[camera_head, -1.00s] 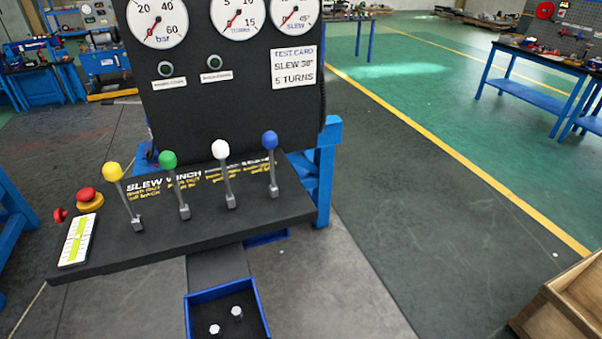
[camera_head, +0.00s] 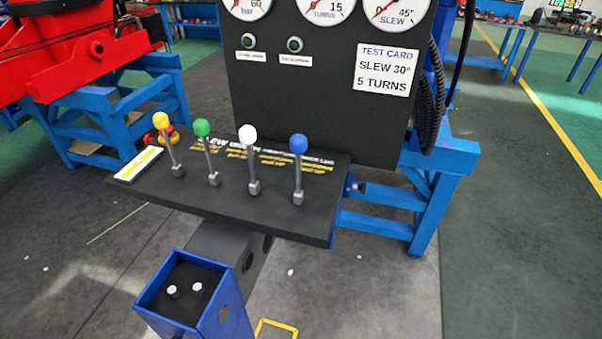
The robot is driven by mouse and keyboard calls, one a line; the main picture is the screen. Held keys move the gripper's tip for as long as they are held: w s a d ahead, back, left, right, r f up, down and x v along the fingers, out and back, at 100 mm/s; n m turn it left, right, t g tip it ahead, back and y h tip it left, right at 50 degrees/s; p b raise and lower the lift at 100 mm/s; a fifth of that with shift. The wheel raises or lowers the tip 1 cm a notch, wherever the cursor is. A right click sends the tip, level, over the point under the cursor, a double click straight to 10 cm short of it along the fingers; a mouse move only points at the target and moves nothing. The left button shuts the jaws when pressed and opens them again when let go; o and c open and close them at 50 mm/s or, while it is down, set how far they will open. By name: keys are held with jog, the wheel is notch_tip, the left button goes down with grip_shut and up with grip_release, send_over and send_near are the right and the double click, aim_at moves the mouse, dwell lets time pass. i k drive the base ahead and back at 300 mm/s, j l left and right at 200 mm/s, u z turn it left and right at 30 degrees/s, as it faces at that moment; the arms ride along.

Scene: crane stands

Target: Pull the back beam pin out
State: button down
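I cannot pick out the back beam pin with certainty in the head view. A small dark fitting with a metal end (camera_head: 357,187) sticks out of the blue frame, just right of the lever panel. I cannot tell whether it is a pin. Two light round-headed pieces, perhaps bolts or pins, stand in an open blue box (camera_head: 222,318) at the lower middle. My gripper is not in view.
A black lever panel (camera_head: 225,215) with yellow, green, white and blue knobs stands before a gauge board (camera_head: 310,110). A blue stand (camera_head: 435,200) is behind it at right. A red machine (camera_head: 70,50) on a blue frame (camera_head: 120,125) is at left. Floor at far right is clear.

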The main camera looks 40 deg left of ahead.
aim_at(362, 188)
jog(key=i+u, duration=0.3)
jog(key=u, duration=0.15)
jog(key=i+u, duration=0.45)
jog(key=i+l+u, duration=0.2)
jog(key=u, duration=0.25)
jog(key=i+l+u, duration=0.25)
jog(key=u, duration=0.2)
jog(key=i+l, duration=0.1)
jog(key=l, duration=1.25)
jog(key=i+l, duration=0.15)
jog(key=l, duration=0.5)
jog(key=u, duration=1.45)
